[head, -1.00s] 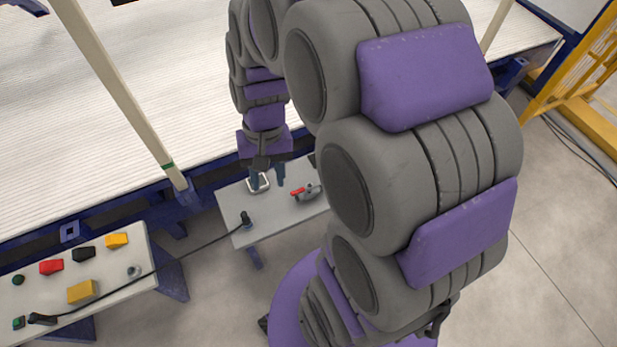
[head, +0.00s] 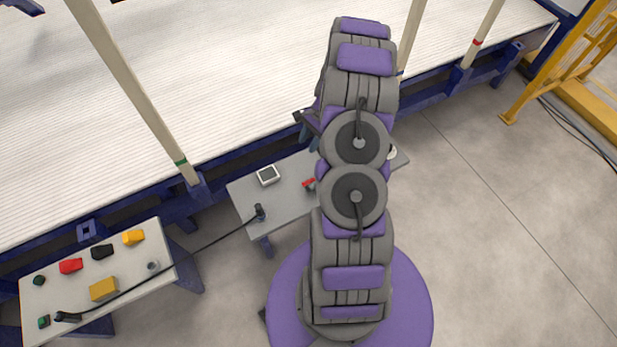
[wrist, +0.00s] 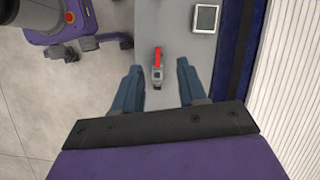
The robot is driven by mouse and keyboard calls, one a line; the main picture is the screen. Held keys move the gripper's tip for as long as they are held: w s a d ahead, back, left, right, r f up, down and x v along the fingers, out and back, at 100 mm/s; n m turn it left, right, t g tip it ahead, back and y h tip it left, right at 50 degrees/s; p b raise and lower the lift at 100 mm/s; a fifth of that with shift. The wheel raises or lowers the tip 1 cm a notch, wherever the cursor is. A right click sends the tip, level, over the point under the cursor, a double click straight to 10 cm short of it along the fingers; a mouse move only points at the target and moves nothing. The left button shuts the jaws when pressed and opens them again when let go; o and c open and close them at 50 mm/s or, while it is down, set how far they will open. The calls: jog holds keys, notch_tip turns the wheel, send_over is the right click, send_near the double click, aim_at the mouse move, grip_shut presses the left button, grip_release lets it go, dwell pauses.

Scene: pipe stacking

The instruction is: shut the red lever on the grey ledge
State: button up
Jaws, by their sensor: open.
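The red lever (head: 308,184) is on the grey ledge (head: 285,204), partly hidden by my arm in the head view. In the wrist view the red lever (wrist: 158,57) points away from my gripper, with its grey mount at the near end. My gripper (wrist: 158,70) is open, its two blue fingers apart, one on each side of the lever's line in the picture. No contact shows, and I cannot tell the height gap. The ledge (wrist: 166,22) runs below the fingers. In the head view my gripper is mostly hidden behind my arm.
A small white-framed square device (head: 267,175) lies on the ledge, also in the wrist view (wrist: 206,18). A black plug (head: 259,211) with a cable stands at the ledge's left edge. A panel with coloured buttons (head: 150,227) is at left. The white ribbed table (head: 230,90) and posts stand behind.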

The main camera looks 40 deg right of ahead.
jog(key=s+d+f+m, duration=0.2)
jog(key=s+d+f, duration=0.1)
jog(key=d+f, duration=0.4)
jog(key=b, duration=0.1)
send_near(308, 181)
jog(key=shift+m, duration=0.3)
jog(key=b+x, duration=0.2)
jog(key=x, duration=0.4)
jog(key=shift+s+f, duration=0.15)
jog(key=shift+f, duration=0.2)
jog(key=shift+a+f+b, duration=0.35)
jog(key=shift+a+f, duration=0.1)
jog(key=shift+a, duration=0.1)
jog(key=shift+d, duration=0.1)
jog(key=shift+d, duration=0.15)
jog(key=shift+d+f, duration=0.1)
jog(key=shift+c, duration=0.9)
grip_shut()
